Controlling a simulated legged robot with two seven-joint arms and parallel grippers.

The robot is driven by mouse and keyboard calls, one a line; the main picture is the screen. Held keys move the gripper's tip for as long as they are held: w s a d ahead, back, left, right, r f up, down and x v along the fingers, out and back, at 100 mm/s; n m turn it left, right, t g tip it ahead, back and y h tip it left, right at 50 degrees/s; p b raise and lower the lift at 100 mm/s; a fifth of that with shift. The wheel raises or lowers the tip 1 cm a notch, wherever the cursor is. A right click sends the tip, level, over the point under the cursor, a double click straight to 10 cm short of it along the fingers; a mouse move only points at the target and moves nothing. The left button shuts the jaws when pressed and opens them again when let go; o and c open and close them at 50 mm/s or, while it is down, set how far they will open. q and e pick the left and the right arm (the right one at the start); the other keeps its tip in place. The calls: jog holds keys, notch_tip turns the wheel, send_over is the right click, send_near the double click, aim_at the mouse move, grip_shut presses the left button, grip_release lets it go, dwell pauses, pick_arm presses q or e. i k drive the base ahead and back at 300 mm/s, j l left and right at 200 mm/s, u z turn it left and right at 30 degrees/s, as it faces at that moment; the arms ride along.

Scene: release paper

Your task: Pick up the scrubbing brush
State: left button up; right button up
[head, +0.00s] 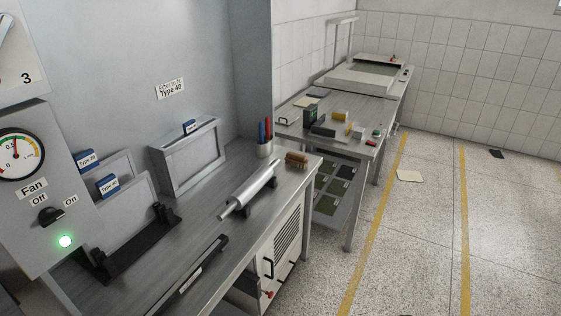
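The scrubbing brush (297,159) looks like a small brown block with a darker underside. It lies in the head view at the far right corner of the near metal bench (190,236), just right of a pen cup. Nothing covers it, but it is small and its bristles are hard to make out. Neither of my grippers shows in the head view.
A metal roller (249,188) lies on dark supports left of the brush. A cup with pens (265,147) stands behind. Framed filters (190,156) lean at the wall. A second table (345,112) holds small items. The speckled floor (430,240) at right is mostly clear.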

aim_at(300, 160)
jog(key=i+l+u, duration=0.1)
jog(key=u, duration=0.3)
jog(key=i+l+u, duration=0.15)
jog(key=u, duration=0.3)
jog(key=i+l+u, duration=0.1)
jog(key=u, duration=0.3)
jog(key=l+u, duration=0.3)
jog(key=u, duration=0.15)
jog(key=i+l+u, duration=0.15)
jog(key=l+u, duration=0.25)
jog(key=l, duration=1.45)
jog(key=k+l+u, duration=0.1)
jog(key=l+u, duration=0.25)
jog(key=l, duration=2.25)
